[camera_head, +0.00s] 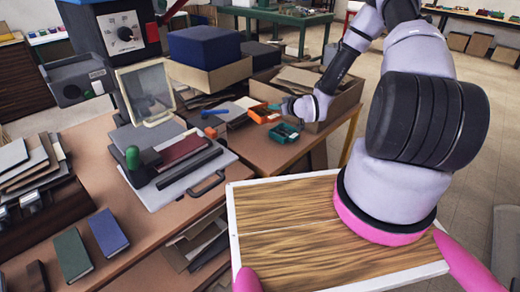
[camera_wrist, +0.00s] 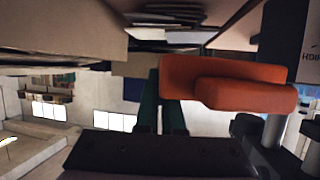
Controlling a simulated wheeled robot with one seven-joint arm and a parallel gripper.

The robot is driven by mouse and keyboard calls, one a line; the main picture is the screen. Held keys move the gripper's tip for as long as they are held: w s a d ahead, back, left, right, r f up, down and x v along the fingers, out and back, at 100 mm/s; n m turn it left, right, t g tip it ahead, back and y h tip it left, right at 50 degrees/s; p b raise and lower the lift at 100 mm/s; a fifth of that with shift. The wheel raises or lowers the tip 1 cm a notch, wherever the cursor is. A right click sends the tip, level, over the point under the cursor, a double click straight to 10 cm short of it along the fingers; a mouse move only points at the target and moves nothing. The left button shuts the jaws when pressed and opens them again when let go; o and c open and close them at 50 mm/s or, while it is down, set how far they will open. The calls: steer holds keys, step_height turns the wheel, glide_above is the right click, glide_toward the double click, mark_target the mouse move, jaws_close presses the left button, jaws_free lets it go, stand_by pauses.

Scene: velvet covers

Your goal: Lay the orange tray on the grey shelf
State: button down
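The orange tray (camera_head: 262,113) lies on the brown table beyond the equipment, just left of my gripper (camera_head: 275,106). In the wrist view the orange tray (camera_wrist: 240,85) is large and close, its left end beside the tips of my gripper's dark green fingers (camera_wrist: 161,100). The fingers stand a small gap apart. I cannot tell whether they close on the tray's rim or only stand beside it. I cannot clearly pick out a grey shelf in either view.
A teal tray (camera_head: 285,132) lies just in front of the orange one. An open cardboard box (camera_head: 345,98) stands to the right. A blue box (camera_head: 205,46) sits behind. Grey cases and a blue tool (camera_head: 214,111) crowd the left; open floor lies to the right.

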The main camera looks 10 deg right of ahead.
steer(key=n+g+y, duration=0.1)
steer(key=n+y, duration=0.1)
glide_above(268, 145)
step_height(268, 145, down, 6)
steer(key=shift+r, duration=0.2)
steer(key=shift+d+f, duration=0.1)
steer(key=shift+f, duration=4.7)
steer(key=shift+f, duration=0.15)
steer(key=c, duration=1)
jaws_free()
steer(key=shift+c, duration=0.2)
